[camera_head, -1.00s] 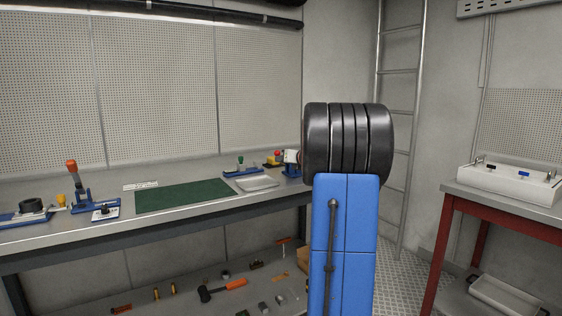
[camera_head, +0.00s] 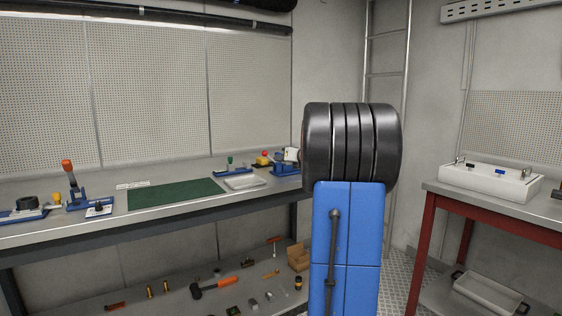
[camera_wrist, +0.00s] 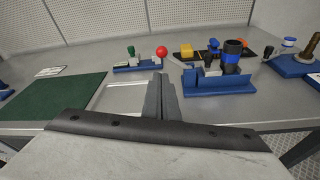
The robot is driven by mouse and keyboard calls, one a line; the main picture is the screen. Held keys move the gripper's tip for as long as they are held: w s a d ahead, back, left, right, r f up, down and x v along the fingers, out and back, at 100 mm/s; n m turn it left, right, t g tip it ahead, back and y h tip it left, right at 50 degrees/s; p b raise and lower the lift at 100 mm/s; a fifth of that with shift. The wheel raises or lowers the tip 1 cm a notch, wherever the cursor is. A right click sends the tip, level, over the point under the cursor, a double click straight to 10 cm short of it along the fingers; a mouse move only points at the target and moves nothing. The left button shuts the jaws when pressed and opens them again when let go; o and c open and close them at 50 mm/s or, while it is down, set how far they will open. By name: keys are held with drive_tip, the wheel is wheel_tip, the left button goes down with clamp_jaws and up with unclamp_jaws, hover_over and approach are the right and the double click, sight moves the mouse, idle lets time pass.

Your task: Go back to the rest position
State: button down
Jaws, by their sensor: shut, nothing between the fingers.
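My gripper (camera_wrist: 158,78) shows in the wrist view with its fingers together and nothing between them. It is over the grey workbench (camera_head: 60,232), in front of a shallow white tray (camera_wrist: 113,101). A blue fixture (camera_wrist: 218,87) with a dark cylinder stands just right of the fingers, and a green mat (camera_wrist: 66,112) lies to the left. In the head view my blue and black arm fills the centre right. The fingers cannot be made out there.
The green mat (camera_head: 176,193) and white tray (camera_head: 245,182) lie on the bench. A blue fixture with an orange-topped lever (camera_head: 68,168) stands further left. A hammer (camera_head: 212,288) lies on the lower shelf.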

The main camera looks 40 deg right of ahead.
drive_tip(key=shift+s, duration=0.25)
idle(0.4)
drive_tip(key=s+a+f+n+g+y, duration=0.2)
drive_tip(key=a+n, duration=0.5)
drive_tip(key=a, duration=0.7)
drive_tip(key=s+a+f+n+g+y, duration=0.1)
drive_tip(key=s+a+f+n+y, duration=0.15)
drive_tip(key=a+n, duration=0.8)
drive_tip(key=s+a+f+n+g+y, duration=0.1)
drive_tip(key=s+a+f+n+g, duration=0.15)
drive_tip(key=s+a, duration=0.5)
drive_tip(key=s+a+f+n+g, duration=0.2)
drive_tip(key=s+a+f+n, duration=0.2)
drive_tip(key=a, duration=0.7)
drive_tip(key=s+a+f+n+g+h, duration=0.1)
drive_tip(key=s+a+f+n, duration=0.1)
drive_tip(key=s+f+n, duration=0.4)
drive_tip(key=s+a+f+n+g+h, duration=0.2)
drive_tip(key=s+f+n, duration=0.4)
drive_tip(key=s+n, duration=0.4)
drive_tip(key=s, duration=0.5)
drive_tip(key=shift+s+a+f+n, duration=0.2)
drive_tip(key=shift+s+n, duration=0.1)
drive_tip(key=shift+n, duration=0.1)
